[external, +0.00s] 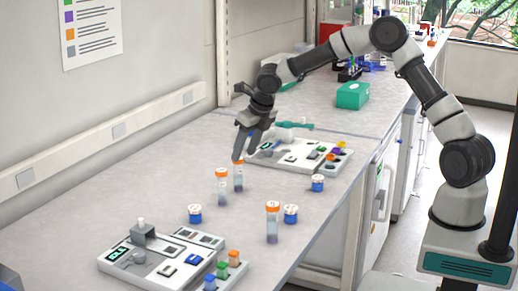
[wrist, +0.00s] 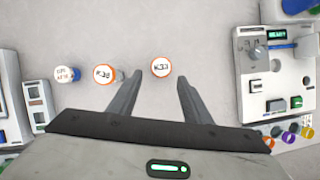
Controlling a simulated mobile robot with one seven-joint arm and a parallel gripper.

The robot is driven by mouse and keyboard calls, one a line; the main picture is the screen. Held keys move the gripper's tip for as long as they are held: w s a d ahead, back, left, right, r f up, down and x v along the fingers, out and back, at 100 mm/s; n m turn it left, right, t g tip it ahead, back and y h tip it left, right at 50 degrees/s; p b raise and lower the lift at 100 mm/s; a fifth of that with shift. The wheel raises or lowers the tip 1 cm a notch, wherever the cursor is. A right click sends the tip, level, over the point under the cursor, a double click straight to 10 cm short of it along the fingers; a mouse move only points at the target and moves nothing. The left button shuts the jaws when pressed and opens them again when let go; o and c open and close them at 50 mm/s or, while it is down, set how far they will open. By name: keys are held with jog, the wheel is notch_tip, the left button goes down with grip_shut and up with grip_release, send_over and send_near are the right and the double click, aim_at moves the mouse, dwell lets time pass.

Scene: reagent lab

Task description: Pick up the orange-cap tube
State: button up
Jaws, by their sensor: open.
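Three orange-cap tubes stand upright on the bench in the external view: one nearest the gripper (external: 239,176), one just left of it (external: 222,188), and one nearer the front (external: 272,224). My gripper (external: 244,150) is open and empty, pointing down above the farthest tube. In the wrist view, one white-topped, orange-rimmed cap (wrist: 161,67) lies between the fingertips of my gripper (wrist: 160,76). A second such cap (wrist: 105,75) is just outside the left finger. Whether the fingers are down at cap height is unclear.
Blue-cap vials stand around the tubes, at left (external: 195,214), front right (external: 290,214) and right (external: 317,183). A white instrument (external: 283,160) with coloured caps lies behind, another (external: 160,264) in front. A teal box (external: 352,95) stands farther back. Bench around the tubes is mostly bare.

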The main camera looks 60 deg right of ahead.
jog(key=shift+o, duration=0.5)
jog(key=shift+s+a, duration=0.1)
jog(key=shift+a, duration=0.1)
notch_tip(320, 180, up, 6)
jog(key=m+g+y+b, duration=0.1)
jog(key=m+g+b, duration=0.25)
jog(key=m, duration=2.65)
send_over(272, 227)
jog(key=d, duration=0.1)
jog(key=shift+g, duration=0.35)
jog(key=f, duration=1.6)
jog(key=shift+w+d+f, duration=0.15)
jog(key=shift+w+f, duration=0.2)
jog(key=shift+c, duration=0.4)
jog(key=c, duration=1.1)
